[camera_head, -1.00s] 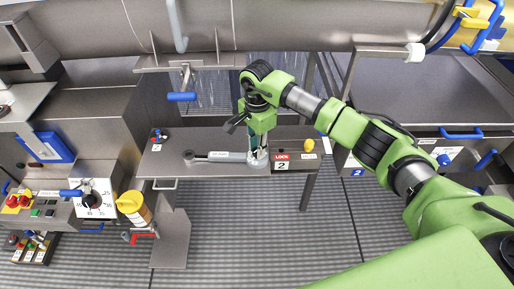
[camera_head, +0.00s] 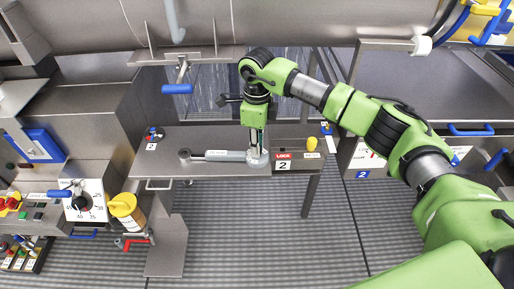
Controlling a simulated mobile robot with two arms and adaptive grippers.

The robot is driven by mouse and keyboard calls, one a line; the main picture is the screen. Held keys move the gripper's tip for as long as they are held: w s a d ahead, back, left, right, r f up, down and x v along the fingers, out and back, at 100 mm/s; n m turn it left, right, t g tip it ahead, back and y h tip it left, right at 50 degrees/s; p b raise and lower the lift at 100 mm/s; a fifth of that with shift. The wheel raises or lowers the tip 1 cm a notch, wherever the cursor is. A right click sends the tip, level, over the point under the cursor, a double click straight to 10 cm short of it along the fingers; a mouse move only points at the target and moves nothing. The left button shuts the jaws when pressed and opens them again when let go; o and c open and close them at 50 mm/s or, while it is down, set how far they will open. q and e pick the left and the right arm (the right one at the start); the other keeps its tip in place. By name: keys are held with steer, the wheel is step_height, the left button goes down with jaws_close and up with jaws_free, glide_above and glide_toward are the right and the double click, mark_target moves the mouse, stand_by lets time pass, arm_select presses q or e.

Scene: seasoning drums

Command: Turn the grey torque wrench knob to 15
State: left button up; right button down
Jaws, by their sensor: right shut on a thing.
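A grey torque wrench (camera_head: 220,155) lies flat on the small metal shelf (camera_head: 190,137), its round head at the left and its knob end at the right. My right gripper (camera_head: 257,153) points straight down over the right end of the wrench and is shut on the grey knob (camera_head: 258,160) there. The fingers hide part of the knob, and the number it is set to is too small to read. My left gripper is not in view.
A panel marked "LOCK" and 2 (camera_head: 284,160) and a yellow knob (camera_head: 311,144) are just right of the gripper. A blue-handled valve (camera_head: 177,89) hangs behind the shelf. A yellow-capped bottle (camera_head: 124,207) and a dial (camera_head: 84,201) are at lower left. The shelf's left part is mostly clear.

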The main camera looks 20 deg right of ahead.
steer(key=shift+m+b, duration=0.55)
steer(key=shift+m, duration=1.15)
steer(key=c, duration=1.8)
jaws_free()
step_height(320, 180, up, 12)
steer(key=shift+r, duration=0.1)
